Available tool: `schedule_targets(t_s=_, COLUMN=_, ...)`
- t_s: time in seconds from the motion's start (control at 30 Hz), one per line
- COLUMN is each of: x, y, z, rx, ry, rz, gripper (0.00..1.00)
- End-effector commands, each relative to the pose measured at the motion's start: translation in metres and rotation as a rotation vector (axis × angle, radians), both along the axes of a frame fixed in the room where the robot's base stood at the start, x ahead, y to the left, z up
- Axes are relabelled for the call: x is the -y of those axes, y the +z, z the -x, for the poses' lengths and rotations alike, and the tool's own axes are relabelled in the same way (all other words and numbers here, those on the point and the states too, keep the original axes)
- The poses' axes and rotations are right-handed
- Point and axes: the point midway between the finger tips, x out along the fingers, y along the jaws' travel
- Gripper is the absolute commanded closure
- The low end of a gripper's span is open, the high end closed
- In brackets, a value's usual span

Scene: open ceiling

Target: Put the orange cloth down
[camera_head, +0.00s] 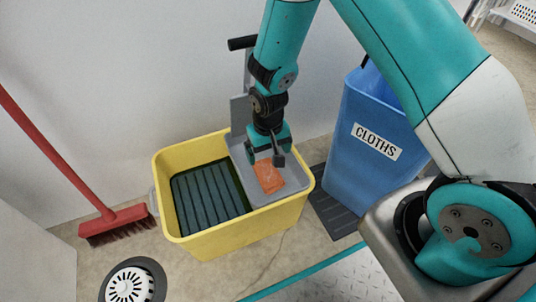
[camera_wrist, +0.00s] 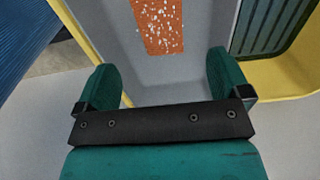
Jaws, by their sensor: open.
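The orange cloth (camera_head: 268,176) lies flat in the grey tray (camera_head: 292,189) at the right side of the yellow mop bucket (camera_head: 225,241). In the wrist view the cloth (camera_wrist: 159,24) has white speckles and lies ahead of my fingers, cut off by the top edge. My gripper (camera_head: 265,159) is just above the tray, close to the cloth in the head view. In the wrist view my gripper's two green fingers (camera_wrist: 167,80) are spread wide with nothing between them. The cloth is apart from the fingers there.
A blue bin labelled CLOTHS (camera_head: 367,145) stands right of the bucket on a dark mat (camera_head: 333,214). A red broom (camera_head: 117,223) leans at the left. A round floor drain (camera_head: 131,284) is at the front left. The bucket's upright handle (camera_head: 243,43) rises behind my arm, near the wall.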

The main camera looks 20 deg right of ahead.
Motion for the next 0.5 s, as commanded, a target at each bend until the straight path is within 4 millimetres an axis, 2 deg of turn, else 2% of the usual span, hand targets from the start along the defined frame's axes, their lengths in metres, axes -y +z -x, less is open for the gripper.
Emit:
schedule_targets(t_s=0.03, x=0.0, y=0.011, z=0.0, rx=0.001, ry=0.0, rz=0.0, gripper=0.05)
schedule_targets(t_s=0.17, x=0.0, y=0.021, z=0.0, rx=0.001, ry=0.001, rz=-0.002, gripper=0.05)
schedule_targets(t_s=0.27, x=-0.004, y=0.036, z=0.001, rx=0.004, ry=0.011, rz=-0.016, gripper=0.05)
schedule_targets(t_s=0.37, x=-0.012, y=0.069, z=0.004, rx=0.012, ry=0.041, rz=-0.054, gripper=0.05)
schedule_targets(t_s=0.47, x=-0.023, y=0.117, z=0.016, rx=0.023, ry=0.096, rz=-0.111, gripper=0.05)
schedule_targets(t_s=0.5, x=-0.028, y=0.139, z=0.024, rx=0.028, ry=0.124, rz=-0.138, gripper=0.05)
